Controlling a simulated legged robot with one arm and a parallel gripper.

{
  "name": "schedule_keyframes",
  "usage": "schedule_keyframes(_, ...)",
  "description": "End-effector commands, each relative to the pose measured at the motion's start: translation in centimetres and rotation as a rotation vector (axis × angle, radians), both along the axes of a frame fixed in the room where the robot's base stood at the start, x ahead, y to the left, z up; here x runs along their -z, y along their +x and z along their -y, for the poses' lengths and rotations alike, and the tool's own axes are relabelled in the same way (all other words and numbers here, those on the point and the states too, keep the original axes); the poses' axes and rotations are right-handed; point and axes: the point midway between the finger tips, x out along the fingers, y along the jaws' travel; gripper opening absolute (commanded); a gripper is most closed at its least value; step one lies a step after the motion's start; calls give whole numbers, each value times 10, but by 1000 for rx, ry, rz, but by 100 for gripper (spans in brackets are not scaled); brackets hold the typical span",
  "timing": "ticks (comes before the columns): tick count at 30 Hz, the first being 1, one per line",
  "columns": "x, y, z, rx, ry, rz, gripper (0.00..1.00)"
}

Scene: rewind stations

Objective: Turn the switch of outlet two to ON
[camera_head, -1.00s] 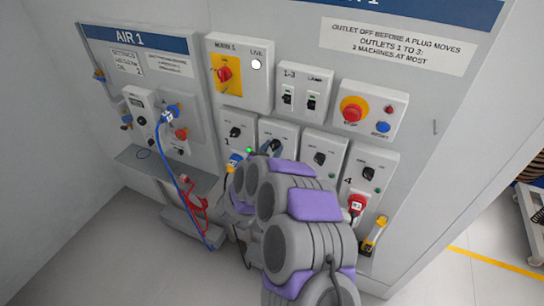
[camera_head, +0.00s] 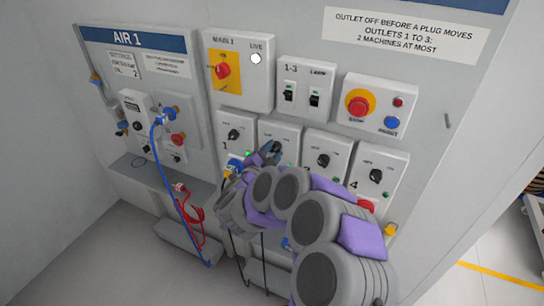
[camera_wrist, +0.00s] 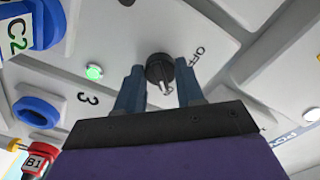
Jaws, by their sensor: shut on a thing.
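The black switch knob of outlet two (camera_wrist: 158,66) is between the two blue-grey fingers of my gripper (camera_wrist: 159,84) in the wrist view. The gripper is shut on it. The knob's pale pointer faces away from the printed OFF (camera_wrist: 200,58). A green lamp (camera_wrist: 94,72) near the knob is lit. In the head view my gripper (camera_head: 270,151) is at the outlet two panel (camera_head: 291,134), second from left, and hides its knob. A blue C2 plug (camera_wrist: 22,27) shows at the wrist view's upper left.
Outlet one's panel (camera_head: 222,122) is close on the left, outlet three's panel (camera_head: 338,146) on the right. Outlet four's knob (camera_head: 376,176) is farther right. A red stop button (camera_head: 359,103) is above. A blue hose (camera_head: 176,196) hangs at the left.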

Motion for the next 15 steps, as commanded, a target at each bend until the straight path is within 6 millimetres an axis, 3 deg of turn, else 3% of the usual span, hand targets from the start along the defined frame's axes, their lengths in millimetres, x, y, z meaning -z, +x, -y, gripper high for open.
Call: schedule_keyframes(15, 5, -1, -1, -1, 34, 0, 7)
